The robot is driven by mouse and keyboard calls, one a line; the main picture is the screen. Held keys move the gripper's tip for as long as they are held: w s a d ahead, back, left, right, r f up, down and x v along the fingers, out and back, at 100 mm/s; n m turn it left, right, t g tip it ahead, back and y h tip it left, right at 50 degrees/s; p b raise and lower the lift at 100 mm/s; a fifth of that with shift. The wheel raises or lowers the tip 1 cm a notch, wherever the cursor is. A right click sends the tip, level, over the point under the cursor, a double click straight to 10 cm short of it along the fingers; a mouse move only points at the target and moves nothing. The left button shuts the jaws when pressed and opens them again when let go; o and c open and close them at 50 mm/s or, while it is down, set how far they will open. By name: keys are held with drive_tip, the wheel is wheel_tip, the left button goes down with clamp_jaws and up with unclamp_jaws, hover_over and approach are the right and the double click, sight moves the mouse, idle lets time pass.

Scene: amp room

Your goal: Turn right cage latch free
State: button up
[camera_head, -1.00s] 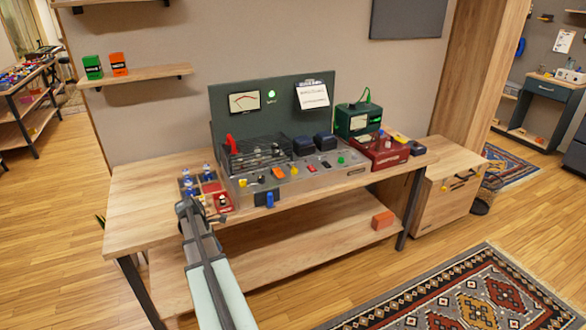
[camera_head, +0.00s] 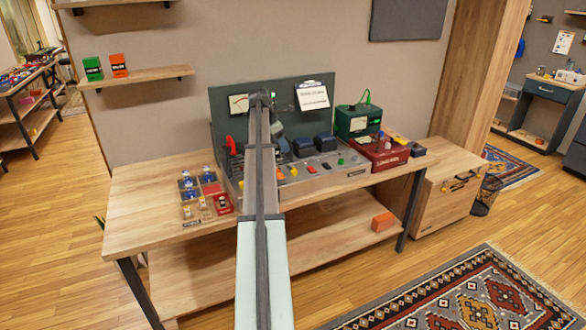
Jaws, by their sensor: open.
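The grey amp chassis (camera_head: 335,178) sits on the wooden bench (camera_head: 140,205) in front of a dark green back panel (camera_head: 340,85). Its dark wire cage (camera_head: 235,165) shows only at its left end, beside a red lever (camera_head: 230,145). My arm covers most of the cage, and I cannot make out the right cage latch. My gripper (camera_head: 279,132) is partly seen at the far end of my arm, above the cage area and in front of the back panel. It is open; its fingertips are hard to make out, and I see nothing held.
Two dark blue transformer blocks (camera_head: 323,146) stand right of my gripper. A green meter box (camera_head: 357,121) and a red box (camera_head: 380,155) stand further right. A parts tray (camera_head: 206,196) lies left of the chassis. The bench's left end is clear.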

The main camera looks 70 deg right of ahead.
sight(294, 168)
drive_tip(key=x, duration=1.3)
drive_tip(key=shift+s+d+f, duration=0.1)
drive_tip(key=shift+s+f, duration=0.05)
drive_tip(key=shift+f, duration=0.15)
drive_tip(key=shift+c, duration=0.3)
drive_tip(key=c, duration=1)
drive_tip(key=shift+o, duration=0.2)
drive_tip(key=m+y, duration=0.1)
drive_tip(key=m, duration=0.2)
drive_tip(key=m+g+y, duration=0.1)
drive_tip(key=m, duration=0.1)
drive_tip(key=shift+d+m, duration=0.25)
drive_tip(key=shift+m, duration=0.15)
drive_tip(key=m+y, duration=0.2)
drive_tip(key=m, duration=0.4)
